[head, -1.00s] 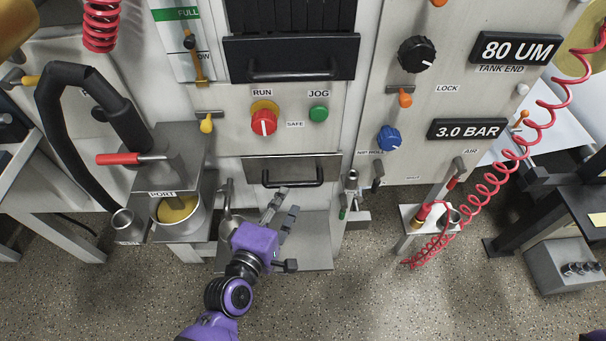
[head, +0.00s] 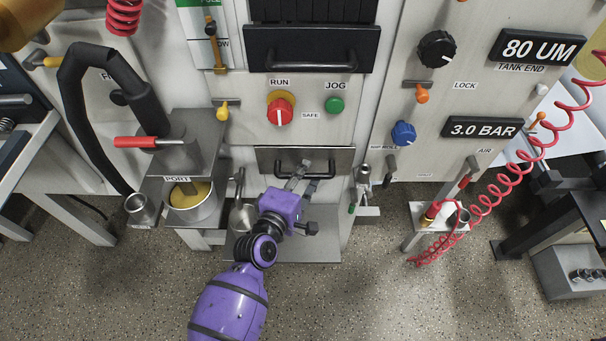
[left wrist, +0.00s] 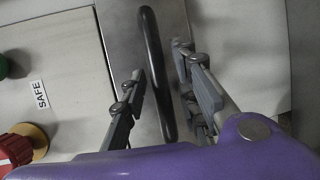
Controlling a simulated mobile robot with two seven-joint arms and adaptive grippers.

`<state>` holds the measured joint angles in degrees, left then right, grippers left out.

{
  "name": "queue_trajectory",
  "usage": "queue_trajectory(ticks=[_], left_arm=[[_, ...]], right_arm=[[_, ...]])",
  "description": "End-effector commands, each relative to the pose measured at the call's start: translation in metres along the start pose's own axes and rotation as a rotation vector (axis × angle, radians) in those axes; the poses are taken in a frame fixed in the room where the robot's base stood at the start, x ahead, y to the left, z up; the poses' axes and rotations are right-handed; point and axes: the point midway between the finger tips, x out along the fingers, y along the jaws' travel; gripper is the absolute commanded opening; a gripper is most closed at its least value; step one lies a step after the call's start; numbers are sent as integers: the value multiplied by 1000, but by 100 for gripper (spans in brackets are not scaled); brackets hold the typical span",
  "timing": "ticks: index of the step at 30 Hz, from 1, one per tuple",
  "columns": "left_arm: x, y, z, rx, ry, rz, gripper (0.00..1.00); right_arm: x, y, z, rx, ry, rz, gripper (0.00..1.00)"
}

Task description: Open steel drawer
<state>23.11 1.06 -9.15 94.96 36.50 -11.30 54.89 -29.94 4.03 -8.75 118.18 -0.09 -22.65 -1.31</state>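The steel drawer (head: 268,158) is a narrow metal front below the RUN and JOG buttons, with a black bar handle (head: 290,174). It looks closed. My left gripper (head: 304,179) is at the handle's right part in the head view. In the left wrist view, the drawer front (left wrist: 120,35) and its handle (left wrist: 150,50) show close up. The handle runs between the two spread grey fingers of my left gripper (left wrist: 160,75), with gaps on both sides. Whether the fingertips reach past the bar is hard to tell. My right gripper is not in view.
Above are a red RUN knob (head: 280,112), a green JOG button (head: 334,105) and a black drawer (head: 262,60). A pot (head: 205,212) stands left under PORT, and a small metal valve (head: 363,175) is to the right. A steel plate (head: 320,245) lies below.

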Motion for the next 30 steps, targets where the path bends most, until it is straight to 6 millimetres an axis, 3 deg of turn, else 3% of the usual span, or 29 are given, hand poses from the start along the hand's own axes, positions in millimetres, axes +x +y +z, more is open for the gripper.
queue_trajectory(ticks=[1,5,20,26,30], left_arm=[[0,0,0,0,0,0,18],[0,0,0,0,0,0,1],[-6,-1,3,-3,0,0,0],[-32,-7,13,-4,0,-2,0],[-63,-14,26,-5,-1,-4,0]], right_arm=[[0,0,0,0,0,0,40],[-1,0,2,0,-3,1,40],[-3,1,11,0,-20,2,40],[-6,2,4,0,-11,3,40],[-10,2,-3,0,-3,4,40]])
